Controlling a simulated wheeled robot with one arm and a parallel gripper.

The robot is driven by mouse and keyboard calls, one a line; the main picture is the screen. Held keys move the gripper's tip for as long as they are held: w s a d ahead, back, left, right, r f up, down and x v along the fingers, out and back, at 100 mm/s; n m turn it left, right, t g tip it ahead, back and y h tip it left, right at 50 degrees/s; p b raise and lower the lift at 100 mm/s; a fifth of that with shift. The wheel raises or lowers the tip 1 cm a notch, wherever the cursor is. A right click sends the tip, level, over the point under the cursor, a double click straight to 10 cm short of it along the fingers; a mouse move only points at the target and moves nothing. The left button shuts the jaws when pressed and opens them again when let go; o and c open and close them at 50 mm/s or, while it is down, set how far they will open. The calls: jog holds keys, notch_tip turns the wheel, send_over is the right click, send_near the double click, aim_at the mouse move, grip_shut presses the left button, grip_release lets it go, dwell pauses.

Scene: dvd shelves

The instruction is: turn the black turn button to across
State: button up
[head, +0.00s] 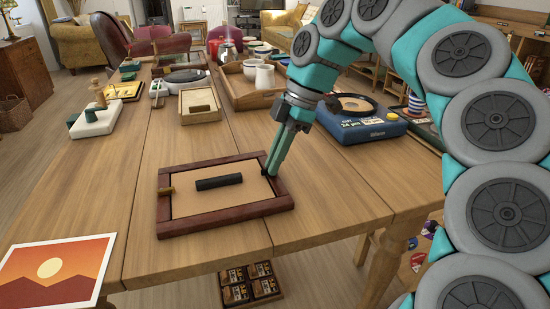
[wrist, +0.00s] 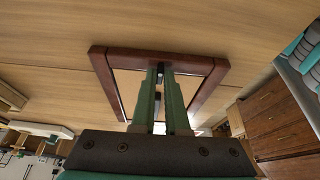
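A dark red wooden frame (head: 225,217) lies flat on the table with a tan panel (head: 205,205) inside it. The small black turn button (head: 264,171) is at the frame's right side, partly hidden by my fingertips. My gripper (head: 269,170) points down at it. In the wrist view the black button (wrist: 160,70) shows between the tips of my two green fingers (wrist: 161,76), at one bar of the frame (wrist: 110,57). A narrow gap shows between the fingers; I cannot tell whether they press on the button. A brass-coloured button (head: 166,191) sits at the frame's left side.
A black bar (head: 218,182) lies on the tan panel. A blue turntable (head: 365,125) stands at the back right, and a wooden tray (head: 240,95) with white jugs stands behind. A sunset picture (head: 55,270) lies at the front left. The table left of the frame is clear.

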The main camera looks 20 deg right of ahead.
jog(key=o, duration=0.4)
jog(key=shift+p+v, duration=1.75)
jog(key=shift+v, duration=2.1)
jog(key=shift+s, duration=0.15)
